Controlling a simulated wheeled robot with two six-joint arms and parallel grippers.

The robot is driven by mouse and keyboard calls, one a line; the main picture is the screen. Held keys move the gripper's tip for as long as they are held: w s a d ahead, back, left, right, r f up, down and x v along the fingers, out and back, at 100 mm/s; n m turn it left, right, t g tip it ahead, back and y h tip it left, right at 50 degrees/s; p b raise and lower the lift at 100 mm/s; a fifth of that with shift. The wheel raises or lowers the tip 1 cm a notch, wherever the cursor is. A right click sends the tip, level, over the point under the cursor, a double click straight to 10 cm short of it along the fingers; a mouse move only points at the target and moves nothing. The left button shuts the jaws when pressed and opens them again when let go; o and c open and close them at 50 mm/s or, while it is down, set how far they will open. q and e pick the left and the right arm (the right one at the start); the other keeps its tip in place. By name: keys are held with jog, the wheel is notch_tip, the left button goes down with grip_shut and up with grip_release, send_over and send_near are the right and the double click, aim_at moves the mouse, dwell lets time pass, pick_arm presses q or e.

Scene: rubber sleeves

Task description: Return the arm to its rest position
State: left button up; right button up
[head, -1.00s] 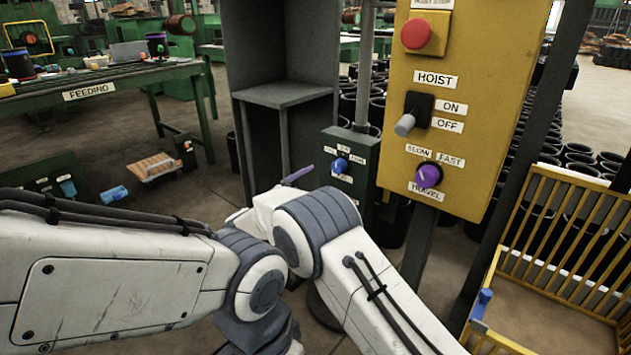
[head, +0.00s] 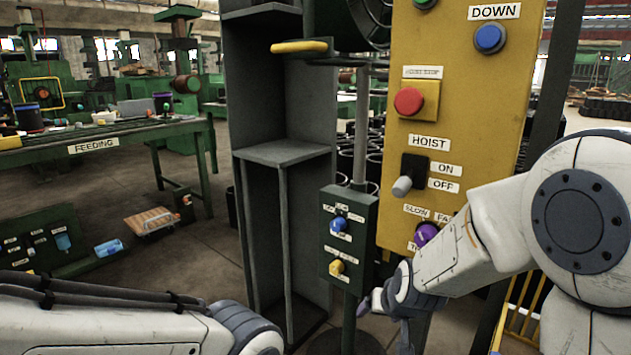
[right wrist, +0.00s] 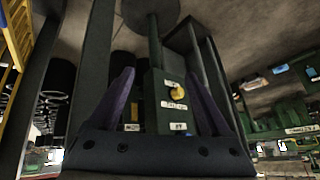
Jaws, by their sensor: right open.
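My right arm (head: 575,215) comes in from the right, bent, with its forearm in front of the lower part of the yellow hoist panel (head: 460,110). My right gripper (head: 372,308) is beside the post of the small green control box (head: 348,240), below and right of the box. In the right wrist view its two purple fingers (right wrist: 163,85) are spread, with nothing between them that they hold. The green box shows upside down beyond them, with its yellow knob (right wrist: 180,92). My left arm (head: 110,325) lies across the lower left; its gripper is out of view.
A grey open cabinet (head: 285,155) stands left of the green box. The green feeding table (head: 90,145) is at the left. A yellow wire cage (head: 517,300) is partly hidden behind my right arm. Bare floor (head: 190,265) shows between table and cabinet.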

jog(key=s+d+f+n+g+h, duration=0.1)
jog(key=s+d+f+g, duration=0.15)
jog(key=s, duration=0.55)
jog(key=s+d+f+g, duration=0.1)
jog(key=s+d+g, duration=0.15)
jog(key=s, duration=0.45)
jog(key=s+a+r+n+g+y, duration=0.1)
jog(key=s+a+r+n, duration=0.25)
jog(key=s+a, duration=0.35)
jog(key=s+a+r+n+g, duration=0.1)
jog(key=s+a+r+n, duration=0.2)
jog(key=s+a+n, duration=0.3)
notch_tip(320, 180, up, 35)
jog(key=m+p, duration=0.2)
jog(key=p, duration=3.3)
jog(key=shift+a, duration=0.25)
